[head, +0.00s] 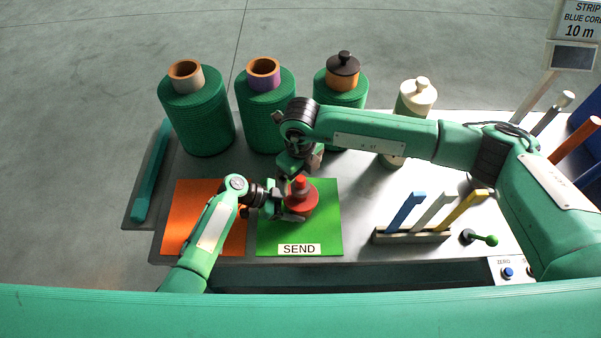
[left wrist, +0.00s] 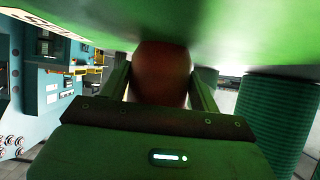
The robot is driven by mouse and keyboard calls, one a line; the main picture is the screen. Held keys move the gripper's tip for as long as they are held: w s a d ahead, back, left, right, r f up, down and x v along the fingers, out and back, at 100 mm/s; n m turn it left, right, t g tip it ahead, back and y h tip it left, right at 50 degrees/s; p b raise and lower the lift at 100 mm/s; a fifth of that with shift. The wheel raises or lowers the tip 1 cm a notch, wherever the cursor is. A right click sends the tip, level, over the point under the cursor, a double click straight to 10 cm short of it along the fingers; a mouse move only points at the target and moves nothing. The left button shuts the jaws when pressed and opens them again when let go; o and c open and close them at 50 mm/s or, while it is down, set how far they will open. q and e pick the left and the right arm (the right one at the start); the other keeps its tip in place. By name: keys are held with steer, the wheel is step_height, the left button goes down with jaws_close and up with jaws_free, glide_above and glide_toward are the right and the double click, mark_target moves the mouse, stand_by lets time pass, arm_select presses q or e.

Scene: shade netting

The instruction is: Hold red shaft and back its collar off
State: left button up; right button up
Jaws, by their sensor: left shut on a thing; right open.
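The red shaft (head: 300,182) stands upright on the green SEND mat (head: 327,223), with a wider red body or collar (head: 304,201) around its lower part. My left gripper (head: 291,213) reaches in from the left, low at the mat, and is shut on the red piece. In the left wrist view the dark red round body (left wrist: 160,72) sits between my two fingers (left wrist: 160,92). My right gripper (head: 302,168) is open, pointing down just above the shaft's top. Whether its fingers touch the shaft is hidden.
An orange mat (head: 180,212) lies to the left. Green netting rolls (head: 196,122) with cores stand behind, near a white-capped post (head: 416,95). A rack (head: 411,236) with blue, white and yellow bars and a green-knobbed lever (head: 490,240) stand right. Bench between mat and rack is clear.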

arm_select(q)
steer(key=shift+a+f, duration=0.1)
steer(key=o, duration=1.3)
steer(key=shift+w, duration=0.1)
steer(key=shift+o, duration=0.2)
arm_select(e)
step_height(320, 180, up, 12)
arm_select(q)
steer(key=v, duration=1.2)
steer(key=shift+a, duration=0.1)
